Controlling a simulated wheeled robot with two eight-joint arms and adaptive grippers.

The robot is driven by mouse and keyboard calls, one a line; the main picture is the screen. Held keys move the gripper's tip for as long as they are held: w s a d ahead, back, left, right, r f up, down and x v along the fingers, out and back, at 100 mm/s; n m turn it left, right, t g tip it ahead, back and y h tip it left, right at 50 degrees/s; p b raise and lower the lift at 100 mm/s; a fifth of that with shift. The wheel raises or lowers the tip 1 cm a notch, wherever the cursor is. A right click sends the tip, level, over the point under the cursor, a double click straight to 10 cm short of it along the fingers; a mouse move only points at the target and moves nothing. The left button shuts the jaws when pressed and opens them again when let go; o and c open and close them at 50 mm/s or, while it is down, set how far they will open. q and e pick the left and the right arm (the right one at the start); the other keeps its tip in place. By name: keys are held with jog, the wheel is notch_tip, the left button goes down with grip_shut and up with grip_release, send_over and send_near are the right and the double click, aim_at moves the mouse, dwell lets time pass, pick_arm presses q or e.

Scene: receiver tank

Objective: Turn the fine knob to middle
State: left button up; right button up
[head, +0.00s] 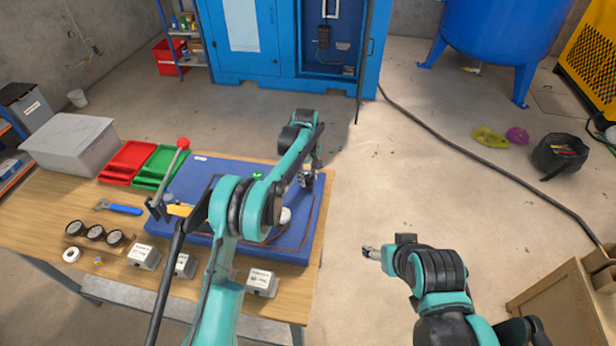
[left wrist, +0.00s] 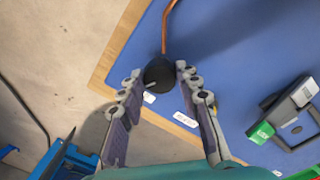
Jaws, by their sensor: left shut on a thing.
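The fine knob (left wrist: 160,74) is a round black knob with a thin light pointer line, at the end of a copper pipe near the edge of the blue panel (left wrist: 225,60). My left gripper (left wrist: 157,80) has a fingertip on each side of the knob and is shut on it. In the head view my left gripper (head: 308,180) is at the right edge of the blue panel, and I cannot make out the knob there. My right gripper (head: 371,252) is over the floor right of the table, clear of everything; its jaw opening is too small to judge.
A red-tipped lever (head: 183,144) stands at the panel's left. Red (head: 127,163) and green (head: 160,166) trays and a grey box (head: 68,143) are behind it. Gauges (head: 95,233) and small labelled boxes (head: 144,257) line the table's front.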

aim_at(308, 179)
pick_arm(q)
jog(key=n, duration=0.5)
jog(key=shift+n, duration=0.3)
dwell(0.4)
jog(key=o, duration=1.2)
jog(key=shift+c, duration=0.2)
notch_tip(308, 179, up, 12)
jog(key=shift+s, duration=0.2)
